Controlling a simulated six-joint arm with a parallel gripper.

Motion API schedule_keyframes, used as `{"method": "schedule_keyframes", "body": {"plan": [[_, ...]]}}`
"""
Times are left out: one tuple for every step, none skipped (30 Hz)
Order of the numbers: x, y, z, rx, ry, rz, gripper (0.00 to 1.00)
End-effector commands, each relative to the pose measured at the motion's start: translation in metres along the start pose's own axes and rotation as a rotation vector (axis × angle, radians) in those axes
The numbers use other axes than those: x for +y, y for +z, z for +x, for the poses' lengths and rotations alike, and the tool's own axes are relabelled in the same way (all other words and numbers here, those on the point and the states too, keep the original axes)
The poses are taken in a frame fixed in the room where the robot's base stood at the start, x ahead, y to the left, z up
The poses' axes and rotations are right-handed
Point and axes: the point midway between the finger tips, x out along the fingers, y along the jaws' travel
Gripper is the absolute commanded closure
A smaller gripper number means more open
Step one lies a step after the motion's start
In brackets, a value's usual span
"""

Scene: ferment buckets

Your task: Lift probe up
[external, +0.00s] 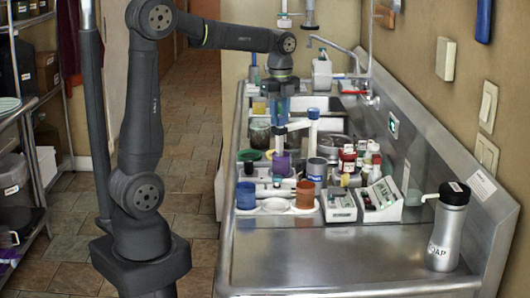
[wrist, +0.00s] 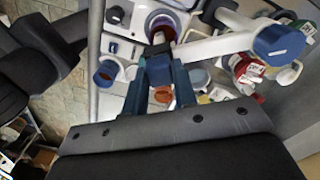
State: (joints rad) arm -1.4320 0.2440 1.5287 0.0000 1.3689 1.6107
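My gripper (wrist: 160,72) points down over the sink-side counter, and it also shows in the external view (external: 280,122). Its two blue fingers close on the sides of a blue block, the head of the probe (wrist: 158,70). A short pale stem shows past the block, above a purple cup with a dark red inside (wrist: 162,26). The purple cup stands below the gripper in the external view (external: 282,164). A white crossbar (wrist: 215,46) runs from beside the block to a white post with a blue cap (external: 313,114). The probe's lower end is hidden.
A blue cup (external: 246,195) and an orange cup (external: 305,194) stand in front in a white tray. Small bottles (external: 348,158) crowd the right, beside white boxed meters (external: 381,199). A soap dispenser (external: 448,230) stands front right. The steel counter's front is clear.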

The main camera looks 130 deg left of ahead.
Motion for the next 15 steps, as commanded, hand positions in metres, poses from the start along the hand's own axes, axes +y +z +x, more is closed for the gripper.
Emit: {"method": "schedule_keyframes", "body": {"plan": [[0.000, 0.000, 0.000, 0.000, 0.000, 0.000, 1.00], [0.000, 0.000, 0.000, 0.000, 0.000, 0.000, 1.00], [0.000, 0.000, -0.002, 0.000, -0.001, 0.000, 1.00], [0.000, 0.000, -0.004, 0.000, -0.002, 0.000, 1.00], [-0.001, 0.000, -0.008, 0.000, -0.003, 0.000, 1.00], [-0.001, 0.000, -0.015, 0.000, -0.004, 0.000, 1.00], [-0.001, 0.000, -0.021, 0.000, -0.006, 0.000, 1.00], [-0.001, 0.000, -0.028, 0.000, -0.005, 0.000, 1.00], [-0.001, 0.000, -0.036, 0.000, -0.006, 0.000, 1.00], [-0.001, 0.000, -0.041, 0.000, -0.005, 0.000, 1.00], [-0.001, 0.000, -0.046, 0.000, -0.005, 0.000, 1.00], [-0.001, 0.000, -0.051, 0.000, -0.003, 0.000, 1.00], [-0.001, 0.000, -0.055, 0.000, -0.004, 0.000, 1.00], [-0.001, 0.000, -0.057, 0.000, -0.004, 0.000, 1.00], [-0.001, 0.000, -0.059, 0.000, -0.003, 0.000, 1.00]]}}
